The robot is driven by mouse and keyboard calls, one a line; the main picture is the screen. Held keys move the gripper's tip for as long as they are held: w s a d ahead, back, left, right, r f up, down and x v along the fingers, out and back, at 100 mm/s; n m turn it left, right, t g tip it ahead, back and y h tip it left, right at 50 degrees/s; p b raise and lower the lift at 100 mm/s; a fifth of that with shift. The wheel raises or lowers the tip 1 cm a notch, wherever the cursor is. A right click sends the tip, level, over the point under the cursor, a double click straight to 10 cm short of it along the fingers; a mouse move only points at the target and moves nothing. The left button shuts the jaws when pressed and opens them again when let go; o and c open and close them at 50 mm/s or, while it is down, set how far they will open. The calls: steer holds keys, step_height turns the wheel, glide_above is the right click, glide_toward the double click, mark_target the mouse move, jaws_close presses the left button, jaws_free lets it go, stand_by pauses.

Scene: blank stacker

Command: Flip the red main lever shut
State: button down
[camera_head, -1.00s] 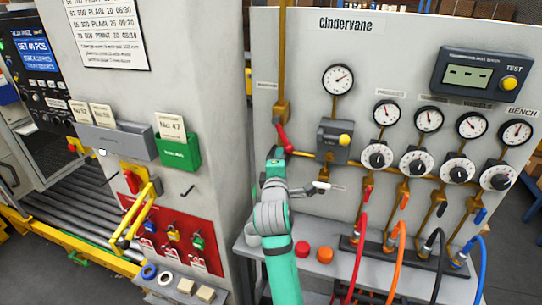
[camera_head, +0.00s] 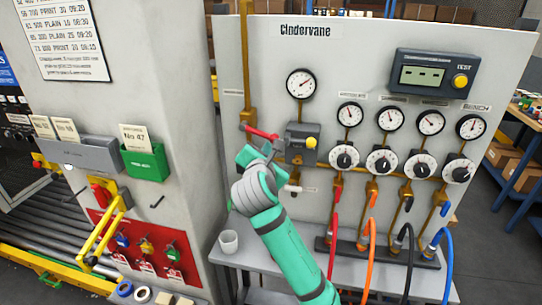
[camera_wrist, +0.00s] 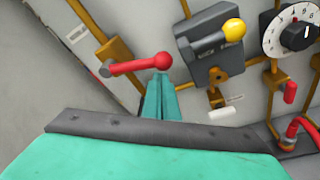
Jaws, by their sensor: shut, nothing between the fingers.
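The red main lever (camera_head: 262,133) sits on the brass vertical pipe (camera_head: 246,80) at the left of the panel. It points right, nearly crosswise to the pipe, tilted slightly down. In the wrist view the lever (camera_wrist: 138,66) runs from its brass valve body to a round red knob. My gripper (camera_head: 267,150) is shut and empty, just below the lever's free end. In the wrist view my fingertips (camera_wrist: 160,82) are right under the knob. I cannot tell whether they touch it. My arm hides part of the panel below.
A grey box with a yellow knob (camera_head: 300,143) is close to the right of my gripper. Gauges, black-and-white dials and coloured hoses (camera_head: 371,245) stand further right. A grey column with a green card holder (camera_head: 144,162) is at the left. A white cup (camera_head: 229,241) stands on the ledge.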

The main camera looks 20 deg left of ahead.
steer(key=shift+d+r+n+h, duration=0.2)
steer(key=shift+r+n, duration=0.5)
steer(key=shift+r, duration=0.05)
steer(key=shift+d+r+n+h, duration=0.2)
steer(key=shift+r+n, duration=0.5)
steer(key=shift+w+d+r, duration=0.1)
steer(key=shift+w, duration=0.05)
steer(key=shift+f, duration=0.5)
glide_toward(272, 137)
steer(key=s+f, duration=0.3)
steer(key=s, duration=0.1)
steer(key=shift+s+r, duration=0.1)
steer(key=shift+s, duration=0.55)
steer(key=shift+a, duration=0.25)
